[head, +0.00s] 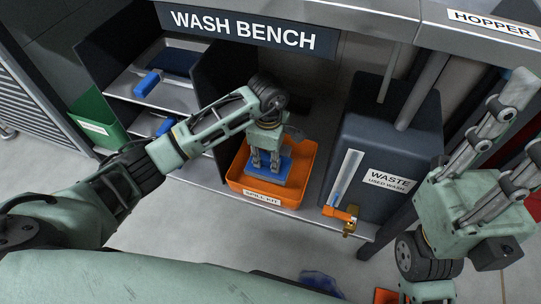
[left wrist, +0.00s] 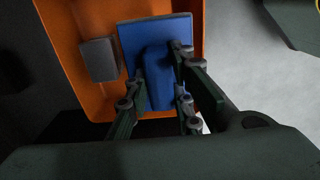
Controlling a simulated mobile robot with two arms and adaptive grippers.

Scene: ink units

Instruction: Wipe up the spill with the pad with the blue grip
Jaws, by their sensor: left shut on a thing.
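The pad with the blue grip (head: 270,170) lies in the orange spill kit tray (head: 306,168) on the bench shelf. My left gripper (head: 266,163) points down into the tray. In the left wrist view its fingers (left wrist: 160,80) are shut on the blue grip (left wrist: 157,65), above the flat blue pad (left wrist: 130,40). A dark blue glossy patch (head: 322,283), which looks like the spill, shows on the floor at the bottom, partly hidden by my body. My right gripper (head: 515,125) is at the right with its fingers spread, empty.
A grey block (left wrist: 98,60) lies beside the pad in the tray. Other blue-gripped items (head: 147,84) sit on the left shelves. Grey floor in front is mostly clear.

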